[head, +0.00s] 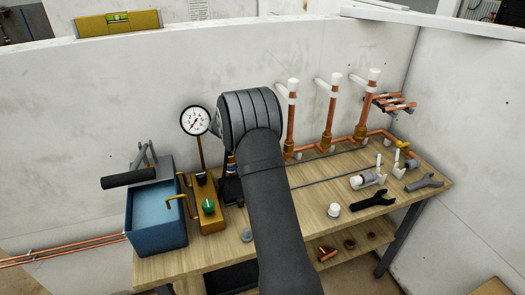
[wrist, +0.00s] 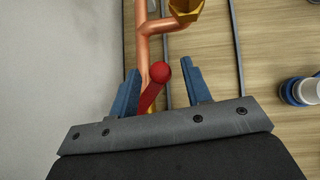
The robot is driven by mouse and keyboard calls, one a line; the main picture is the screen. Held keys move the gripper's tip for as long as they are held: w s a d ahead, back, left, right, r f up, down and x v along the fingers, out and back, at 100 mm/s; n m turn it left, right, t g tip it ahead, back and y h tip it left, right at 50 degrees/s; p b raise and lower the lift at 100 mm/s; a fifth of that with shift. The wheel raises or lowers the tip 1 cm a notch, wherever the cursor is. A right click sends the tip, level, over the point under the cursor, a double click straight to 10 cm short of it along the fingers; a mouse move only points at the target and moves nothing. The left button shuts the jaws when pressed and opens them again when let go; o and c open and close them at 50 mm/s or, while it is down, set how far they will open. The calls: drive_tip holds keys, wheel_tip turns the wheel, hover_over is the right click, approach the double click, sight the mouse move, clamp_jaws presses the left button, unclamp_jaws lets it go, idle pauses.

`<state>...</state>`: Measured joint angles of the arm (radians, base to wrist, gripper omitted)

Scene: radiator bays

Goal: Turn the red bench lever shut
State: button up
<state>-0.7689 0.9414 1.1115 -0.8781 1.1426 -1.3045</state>
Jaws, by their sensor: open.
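In the wrist view the red lever (wrist: 151,96) has a round red ball end (wrist: 161,72). It lies beside a copper pipe over the wooden bench. My gripper (wrist: 160,66) is open, with one blue finger on each side of the lever. The lever's ball is between the fingertips, with a gap visible to the right finger. The lever's lower end is hidden behind my gripper's body. I cannot tell whether either finger touches the lever. In the head view my arm hides the lever.
A copper pipe (wrist: 143,45) and a brass fitting (wrist: 186,8) are close ahead of the fingers. On the bench (head: 180,262), a pressure gauge (head: 195,121), a blue tank (head: 155,238) and a green knob (head: 208,205) stand left; wrenches (head: 373,201) and fittings lie right.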

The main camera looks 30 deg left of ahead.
drive_tip(key=v, duration=0.7)
drive_tip(key=shift+s+a+r, duration=0.1)
drive_tip(key=d+r+m+g+y, duration=0.4)
drive_tip(key=d+r+m+y, duration=0.6)
drive_tip(key=m, duration=0.8)
drive_tip(key=shift+h, duration=0.4)
drive_tip(key=x, duration=1.6)
drive_tip(key=shift+w+a+f, duration=0.1)
drive_tip(key=shift+w+a, duration=0.1)
drive_tip(key=shift+w, duration=0.2)
drive_tip(key=shift+c, duration=0.3)
clamp_jaws()
